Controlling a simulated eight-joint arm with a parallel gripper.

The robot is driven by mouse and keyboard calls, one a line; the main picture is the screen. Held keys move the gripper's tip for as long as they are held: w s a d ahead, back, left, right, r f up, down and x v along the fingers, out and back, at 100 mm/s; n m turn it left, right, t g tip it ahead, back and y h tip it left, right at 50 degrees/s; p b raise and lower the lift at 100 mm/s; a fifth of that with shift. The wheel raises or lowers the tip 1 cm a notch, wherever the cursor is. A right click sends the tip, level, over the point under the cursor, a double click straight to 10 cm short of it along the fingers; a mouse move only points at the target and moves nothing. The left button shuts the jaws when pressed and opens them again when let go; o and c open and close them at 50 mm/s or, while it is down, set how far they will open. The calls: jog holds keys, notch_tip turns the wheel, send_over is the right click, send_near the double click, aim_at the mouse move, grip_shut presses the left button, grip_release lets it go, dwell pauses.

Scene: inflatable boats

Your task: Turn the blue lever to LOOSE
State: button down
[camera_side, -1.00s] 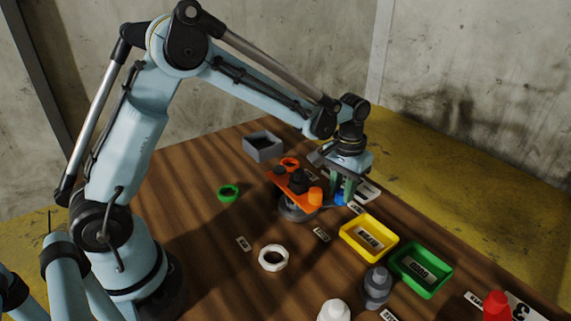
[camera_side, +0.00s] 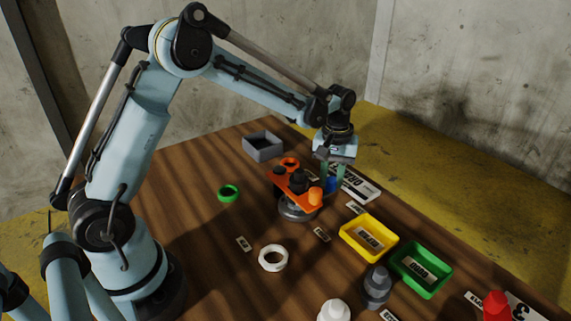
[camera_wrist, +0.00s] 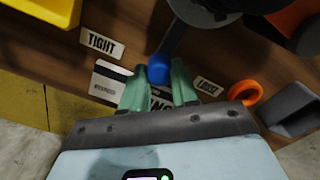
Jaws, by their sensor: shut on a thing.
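The blue lever (camera_side: 331,184) sits at the right edge of the round-based fixture in the side view. In the wrist view, its blue end (camera_wrist: 158,71) lies between the TIGHT label (camera_wrist: 101,43) on the left and the LOOSE label (camera_wrist: 208,88) on the right, roughly midway. A dark arm joins it to the fixture. My gripper (camera_side: 332,176) points down over the lever. In the wrist view, the green fingers of my gripper (camera_wrist: 160,79) are closed on either side of the blue end. The lower fingertips are partly hidden in the side view.
A grey box (camera_side: 262,146) and orange ring (camera_side: 290,162) are behind. Yellow (camera_side: 350,243) and green (camera_side: 400,268) trays stand in front right. A green ring (camera_side: 228,193) lies left.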

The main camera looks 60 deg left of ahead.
jog(key=shift+s+a+n, duration=0.2)
jog(key=shift+a+n, duration=0.8)
jog(key=shift+n, duration=0.15)
jog(key=shift+s+a+n, duration=0.15)
jog(key=shift+a+n, duration=0.8)
jog(key=shift+n, duration=0.2)
jog(key=shift+s+a+n, duration=0.4)
jog(key=shift+a+n, duration=0.3)
jog(key=shift+n, duration=0.15)
jog(key=shift+s+a+n, duration=0.4)
jog(key=shift+a+n, duration=0.25)
jog(key=shift+n, duration=0.2)
jog(key=shift+s+a, duration=0.1)
jog(key=shift+s, duration=0.05)
jog(key=c, duration=0.8)
grip_release()
jog(key=shift+c, duration=0.2)
notch_tip(320, 180, up, 12)
